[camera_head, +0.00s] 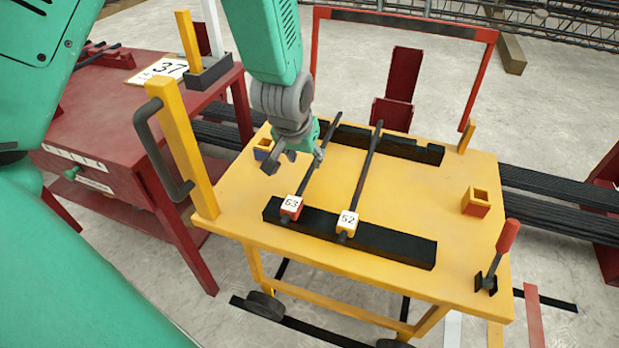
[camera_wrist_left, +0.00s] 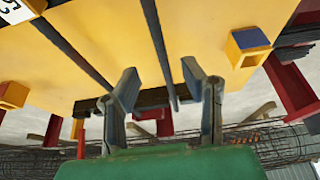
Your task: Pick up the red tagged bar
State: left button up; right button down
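The red tagged bar (camera_head: 308,178) lies on the yellow cart, its red tag numbered 63 (camera_head: 291,206) at the near end. A second bar (camera_head: 364,175) with a yellow tag numbered 52 (camera_head: 347,221) lies to its right. My left gripper (camera_head: 295,160) is over the red tagged bar's middle part and hides some of it. In the left wrist view my gripper (camera_wrist_left: 164,88) is open and empty. The red tagged bar (camera_wrist_left: 158,45) appears between its fingers, its tag out of frame; I cannot tell the height gap. The yellow tagged bar (camera_wrist_left: 72,50) is at left there.
The bars rest across black supports (camera_head: 385,243) on the yellow cart top (camera_head: 450,200). Small open boxes stand at its left (camera_head: 263,148) and right (camera_head: 477,201). A yellow post with a dark handle (camera_head: 183,150) rises at left, a red-handled lever (camera_head: 500,250) at right. A red table (camera_head: 110,135) stands at left.

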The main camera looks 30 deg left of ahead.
aim_at(311, 172)
pick_arm(q)
jog(key=shift+x, duration=1.05)
jog(key=shift+w+d+f+b, duration=0.1)
jog(key=shift+d+f+b, duration=0.1)
jog(key=shift+f+b, duration=0.15)
jog(key=b+x, duration=0.2)
jog(key=x, duration=0.2)
jog(key=shift+w+a+f, duration=0.1)
jog(key=shift+f, duration=0.1)
jog(key=shift+a, duration=0.3)
jog(key=c, duration=0.8)
jog(key=shift+w+d+r, duration=0.1)
jog(key=shift+d+r, duration=0.05)
jog(key=shift+d, duration=0.15)
grip_shut()
